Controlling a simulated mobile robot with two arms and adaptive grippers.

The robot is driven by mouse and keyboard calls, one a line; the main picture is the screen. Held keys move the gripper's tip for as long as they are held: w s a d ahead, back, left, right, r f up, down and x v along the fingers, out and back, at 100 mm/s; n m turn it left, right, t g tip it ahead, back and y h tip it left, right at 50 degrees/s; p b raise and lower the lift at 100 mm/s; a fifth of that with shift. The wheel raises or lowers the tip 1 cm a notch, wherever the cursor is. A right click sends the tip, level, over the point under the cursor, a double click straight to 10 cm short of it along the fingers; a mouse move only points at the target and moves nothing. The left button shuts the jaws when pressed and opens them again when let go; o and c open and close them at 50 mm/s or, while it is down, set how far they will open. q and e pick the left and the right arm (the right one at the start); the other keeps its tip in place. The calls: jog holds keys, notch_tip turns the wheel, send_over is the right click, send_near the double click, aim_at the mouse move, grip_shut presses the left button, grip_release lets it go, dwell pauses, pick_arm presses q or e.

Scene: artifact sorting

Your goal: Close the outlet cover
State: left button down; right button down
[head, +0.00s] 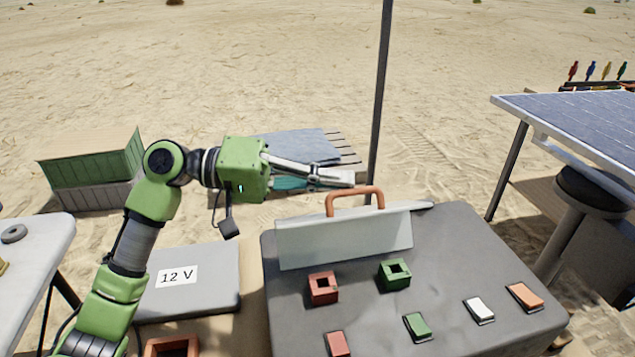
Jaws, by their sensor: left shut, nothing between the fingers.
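The outlet cover (345,240) is a pale translucent flap with an orange-brown handle (355,201) at its upper edge. It stands raised on a grey outlet box (460,240), behind a red socket (323,287) and a green socket (394,273), leaving both uncovered. My right gripper is not in view.
Red, green, white and orange switches line the front of the box. A grey "12 V" case (195,281) lies left of the box. A dark pole (379,100) rises behind it, and a solar panel (590,125) stands at the right.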

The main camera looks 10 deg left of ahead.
pick_arm(q)
jog(key=s+d+m+y, duration=0.1)
jog(key=s+m, duration=0.1)
jog(key=s, duration=0.2)
jog(key=s+d+f+m+t, duration=0.1)
jog(key=s+d+m, duration=0.1)
jog(key=s+m, duration=0.1)
jog(key=shift+s+d+f+m+y, duration=0.3)
jog(key=shift+s+y, duration=0.1)
jog(key=shift+s, duration=0.3)
jog(key=v, duration=1.2)
